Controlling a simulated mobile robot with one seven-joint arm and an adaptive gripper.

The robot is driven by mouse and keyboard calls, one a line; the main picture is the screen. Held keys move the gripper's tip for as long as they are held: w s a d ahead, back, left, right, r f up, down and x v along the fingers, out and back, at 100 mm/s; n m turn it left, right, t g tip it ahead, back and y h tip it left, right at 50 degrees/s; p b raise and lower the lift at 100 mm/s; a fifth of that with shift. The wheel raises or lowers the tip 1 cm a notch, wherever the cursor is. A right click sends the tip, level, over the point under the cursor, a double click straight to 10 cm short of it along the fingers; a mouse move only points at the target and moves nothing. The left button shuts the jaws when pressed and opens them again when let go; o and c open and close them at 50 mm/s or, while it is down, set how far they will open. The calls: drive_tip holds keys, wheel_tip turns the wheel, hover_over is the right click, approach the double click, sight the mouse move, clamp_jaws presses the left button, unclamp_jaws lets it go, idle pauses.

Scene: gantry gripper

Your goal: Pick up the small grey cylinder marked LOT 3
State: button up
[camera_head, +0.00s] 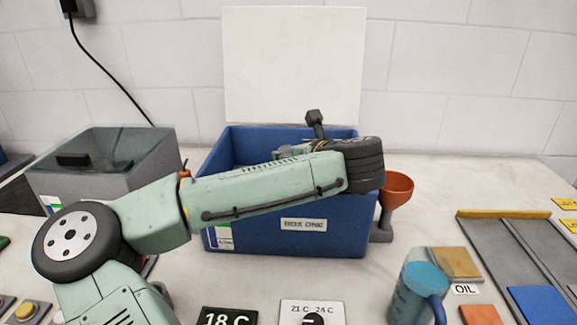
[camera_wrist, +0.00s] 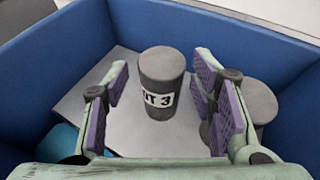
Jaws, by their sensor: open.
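The small grey cylinder (camera_wrist: 161,75) stands upright inside the blue box in the wrist view. Its white label shows "OT 3", with the left part cut off from sight. My gripper (camera_wrist: 158,90) is open, its purple-padded fingers on either side of the cylinder's line, with gaps between pads and cylinder. Whether the fingertips are level with the cylinder I cannot tell. In the head view the blue box (camera_head: 270,245), labelled BOX ONE, is partly covered by my arm. My gripper and the cylinder are hidden there behind the arm and box wall.
A second grey cylinder (camera_wrist: 257,103) stands close beside the right finger, partly hidden by it. A light grey sheet (camera_wrist: 90,95) lies under the LOT 3 cylinder. The blue walls enclose the gripper. An orange funnel (camera_head: 396,190) stands right of the box, a grey bin (camera_head: 75,185) left.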

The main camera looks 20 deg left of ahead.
sight(288, 149)
drive_tip(key=shift+p+x, duration=0.3)
drive_tip(key=shift+x, duration=1.55)
drive_tip(key=shift+d, duration=0.1)
drive_tip(key=shift+c, duration=0.6)
clamp_jaws()
